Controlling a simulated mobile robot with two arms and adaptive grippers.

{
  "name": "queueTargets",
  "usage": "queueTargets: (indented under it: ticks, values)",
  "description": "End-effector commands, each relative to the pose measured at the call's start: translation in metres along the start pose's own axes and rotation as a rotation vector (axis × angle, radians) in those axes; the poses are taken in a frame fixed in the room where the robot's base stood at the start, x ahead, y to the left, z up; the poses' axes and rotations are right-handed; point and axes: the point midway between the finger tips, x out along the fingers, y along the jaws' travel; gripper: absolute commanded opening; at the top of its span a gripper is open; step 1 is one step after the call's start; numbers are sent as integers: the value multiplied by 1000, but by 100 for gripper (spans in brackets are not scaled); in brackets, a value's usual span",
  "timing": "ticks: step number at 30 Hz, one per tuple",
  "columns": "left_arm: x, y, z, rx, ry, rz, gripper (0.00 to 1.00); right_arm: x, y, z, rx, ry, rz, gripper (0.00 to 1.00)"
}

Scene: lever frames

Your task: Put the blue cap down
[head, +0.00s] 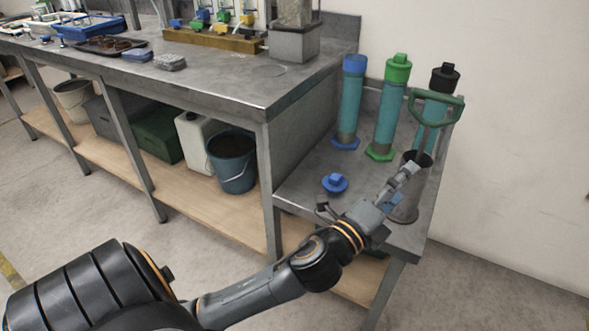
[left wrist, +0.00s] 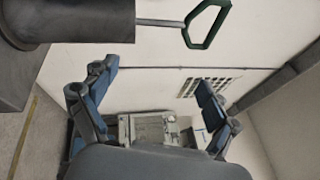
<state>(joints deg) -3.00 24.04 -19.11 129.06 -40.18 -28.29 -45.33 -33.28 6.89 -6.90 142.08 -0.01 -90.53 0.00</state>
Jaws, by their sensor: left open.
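The blue cap (head: 335,184) sits on the low grey bench top, left of my left gripper (head: 401,187) and apart from it. My left gripper is open, with nothing seen between its fingers; it also shows in the left wrist view (left wrist: 156,78). It is beside a grey cylinder (head: 408,207) holding a rod with a green handle (head: 437,106). In the left wrist view, the cylinder (left wrist: 70,22) is at the upper left; contact cannot be told. A teal tube with blue collar (head: 352,100) stands behind the cap, with no cap seen on top. My right gripper is not in view.
A green-capped tube (head: 389,105) and a black-capped tube (head: 434,110) stand at the back of the low bench. A higher workbench (head: 215,85) borders it on the left. The low bench top is clear around the blue cap.

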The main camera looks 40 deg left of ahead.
Motion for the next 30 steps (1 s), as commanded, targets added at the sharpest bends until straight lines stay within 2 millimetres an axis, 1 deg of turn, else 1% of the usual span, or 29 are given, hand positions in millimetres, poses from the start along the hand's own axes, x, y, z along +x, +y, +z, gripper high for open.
queueTargets:
  ticks: [1, 2, 3, 5, 6, 8, 9, 10, 12, 14, 15, 16, 18, 30]
  values:
    - [-22, 40, 11, -221, -91, 163, 88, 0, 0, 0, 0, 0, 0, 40]
    - [-38, 64, 15, -353, -153, 263, 88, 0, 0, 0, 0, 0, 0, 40]
    - [-62, 95, 18, -525, -241, 395, 88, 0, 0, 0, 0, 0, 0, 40]
    - [-106, 137, 15, -752, -380, 583, 88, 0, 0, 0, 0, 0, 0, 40]
    - [-136, 159, 10, -879, -471, 698, 88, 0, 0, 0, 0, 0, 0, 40]
    - [-180, 183, -2, -1036, -602, 852, 88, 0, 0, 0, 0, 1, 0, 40]
    - [-208, 193, -10, -1121, -684, 941, 88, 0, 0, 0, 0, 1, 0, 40]
    - [-226, 199, -16, -1173, -740, 1002, 88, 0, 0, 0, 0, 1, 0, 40]
    - [-263, 205, -29, -1264, -853, 1115, 88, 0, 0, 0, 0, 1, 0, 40]
    - [-286, 207, -37, -1314, -925, 1185, 88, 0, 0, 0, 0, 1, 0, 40]
    - [-296, 207, -41, -1335, -959, 1217, 88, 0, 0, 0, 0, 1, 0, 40]
    - [-302, 207, -43, -1347, -980, 1236, 88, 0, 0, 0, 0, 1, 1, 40]
    - [-309, 207, -46, -1361, -1005, 1261, 88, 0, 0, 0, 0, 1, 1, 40]
    - [-310, 208, -46, -1360, -1007, 1264, 88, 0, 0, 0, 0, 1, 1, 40]
